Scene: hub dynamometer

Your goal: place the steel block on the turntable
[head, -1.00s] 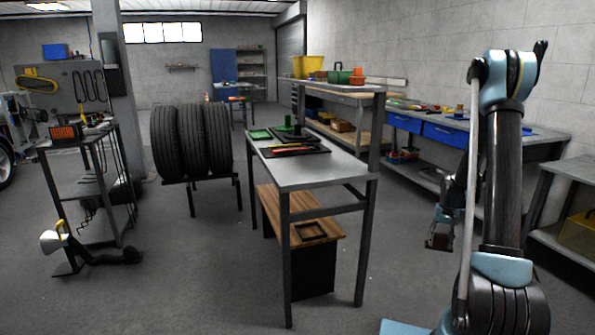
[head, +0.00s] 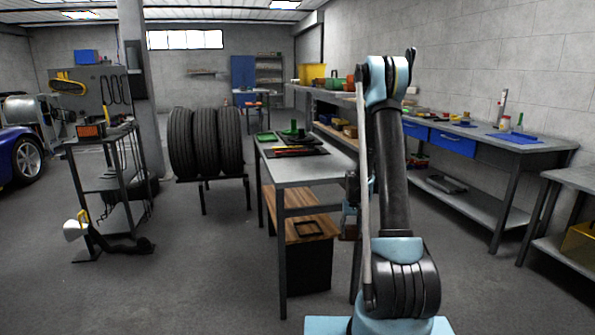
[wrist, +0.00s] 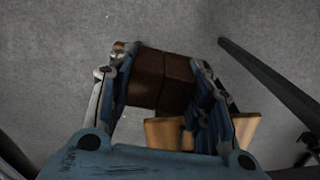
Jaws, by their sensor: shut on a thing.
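My gripper (wrist: 162,75) is shut on a dark brown block with a seam across it, which I take for the steel block (wrist: 163,78). The wrist view shows it between the two fingers, above grey floor. In the head view my gripper (head: 349,212) hangs low, beside the right side of the metal bench, partly hidden by my arm. The block (head: 348,232) shows there only as a small dark patch. I cannot single out a turntable in either view.
The metal bench (head: 293,172) carries a dark mat with green items and tools. A long workbench (head: 500,145) lines the right wall. Floor between the benches is open.

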